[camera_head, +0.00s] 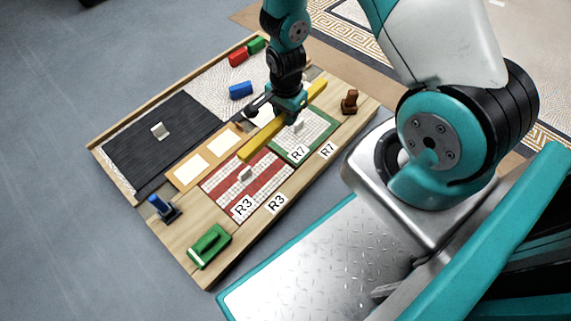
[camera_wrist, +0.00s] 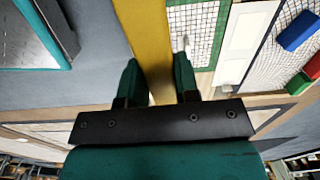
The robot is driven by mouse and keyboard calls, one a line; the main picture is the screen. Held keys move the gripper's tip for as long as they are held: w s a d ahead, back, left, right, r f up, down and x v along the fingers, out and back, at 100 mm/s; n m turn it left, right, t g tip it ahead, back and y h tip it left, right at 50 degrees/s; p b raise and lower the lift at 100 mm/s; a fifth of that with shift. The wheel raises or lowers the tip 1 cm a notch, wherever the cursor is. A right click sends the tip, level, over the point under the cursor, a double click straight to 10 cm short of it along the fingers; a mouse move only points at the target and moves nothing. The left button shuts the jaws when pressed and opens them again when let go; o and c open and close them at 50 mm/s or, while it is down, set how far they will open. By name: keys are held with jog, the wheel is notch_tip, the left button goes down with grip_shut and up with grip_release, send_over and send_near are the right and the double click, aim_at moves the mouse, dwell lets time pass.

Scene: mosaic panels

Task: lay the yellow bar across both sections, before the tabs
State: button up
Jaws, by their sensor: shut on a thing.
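My gripper (camera_head: 288,104) is shut on the yellow bar (camera_head: 262,140), holding it near its middle. In the wrist view the bar (camera_wrist: 148,40) runs between the two fingers (camera_wrist: 158,80). In the head view it passes over the far edges of the red-striped section R3 (camera_head: 228,190) and the green-framed section R7 (camera_head: 319,129). I cannot tell whether it touches them. A small pale tab (camera_head: 246,174) stands on R3, and another (camera_head: 298,125) on R7, both on the label side of the bar.
A dark panel (camera_head: 190,125) bears a pale block (camera_head: 158,131). Blue (camera_head: 240,90), red (camera_head: 238,57) and green (camera_head: 257,45) blocks lie at the back. A brown object (camera_head: 350,101), a green tool (camera_head: 209,246) and a blue-topped object (camera_head: 163,208) stand on the board.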

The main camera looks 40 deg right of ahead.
aim_at(286, 162)
notch_tip(286, 162, down, 20)
jog(key=b, duration=1.1)
jog(key=shift+s+f+b, duration=0.1)
jog(key=shift+f+b, duration=0.05)
jog(key=shift+b, duration=0.15)
jog(key=shift+f, duration=0.45)
jog(key=o, duration=1)
